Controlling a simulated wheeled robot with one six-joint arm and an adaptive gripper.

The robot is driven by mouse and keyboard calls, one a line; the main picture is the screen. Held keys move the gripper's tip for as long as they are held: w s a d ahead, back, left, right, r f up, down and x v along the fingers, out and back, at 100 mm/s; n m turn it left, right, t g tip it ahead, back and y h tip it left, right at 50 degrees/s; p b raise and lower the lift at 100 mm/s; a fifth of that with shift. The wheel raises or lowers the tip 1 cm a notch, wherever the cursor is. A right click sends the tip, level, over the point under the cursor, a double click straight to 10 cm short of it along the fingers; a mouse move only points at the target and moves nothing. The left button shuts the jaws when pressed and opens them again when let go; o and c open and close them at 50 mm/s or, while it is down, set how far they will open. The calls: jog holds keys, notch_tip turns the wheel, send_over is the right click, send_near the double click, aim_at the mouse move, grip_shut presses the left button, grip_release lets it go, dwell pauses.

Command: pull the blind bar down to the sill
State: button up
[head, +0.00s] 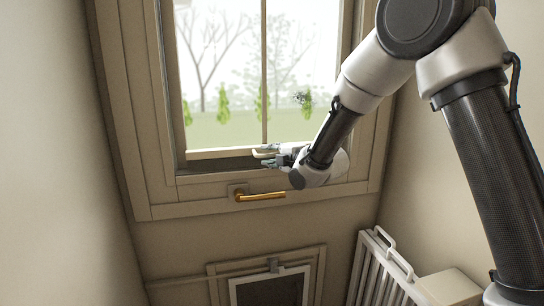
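A pale bar (222,153) runs across the bottom of the window pane, just above the dark sill recess (220,164); I take it to be the blind bar. Its right part is hidden behind my gripper. My gripper (266,156) reaches in from the right at the bar's height, with its fingers pointing left. A small cream piece (263,154) shows between the fingertips. I cannot tell whether it is part of the bar, or whether the fingers press on it. No blind fabric can be made out over the glass.
A brass window handle (262,196) sticks out from the lower frame, just below my gripper. A white radiator (383,268) stands at the lower right. A framed panel (270,287) sits low on the wall. The left wall is bare.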

jog(key=v, duration=1.2)
